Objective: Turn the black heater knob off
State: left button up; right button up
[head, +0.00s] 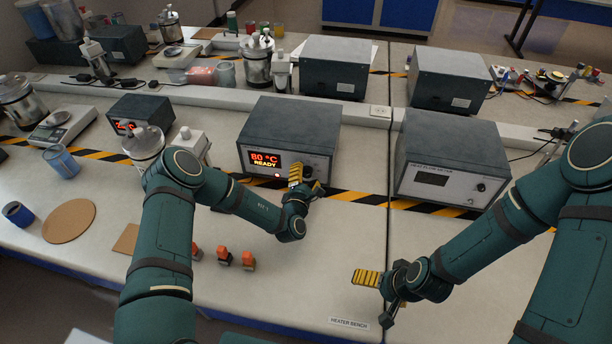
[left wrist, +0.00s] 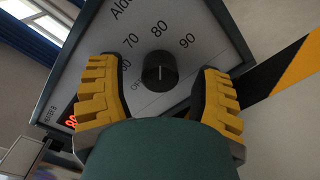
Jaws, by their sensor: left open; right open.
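The heater (head: 290,135) is a dark grey box with a white front and a lit red display (head: 264,160) reading 80 °C READY. Its black knob (left wrist: 159,71) shows in the left wrist view, with a light pointer line and a dial marked OFF, 70, 80 and 90 around it. My left gripper (head: 300,178) is at the right part of the heater's front. In the left wrist view its yellow fingers (left wrist: 160,95) are apart, one on each side of the knob, with gaps between. My right gripper (head: 378,290) is open and empty over the bench front.
A second grey box (head: 450,155) with a dark display stands to the right. Several small orange-topped items (head: 223,256) stand in front. Striped tape (head: 365,198) crosses the bench.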

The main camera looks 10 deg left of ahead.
pick_arm(q)
grip_shut()
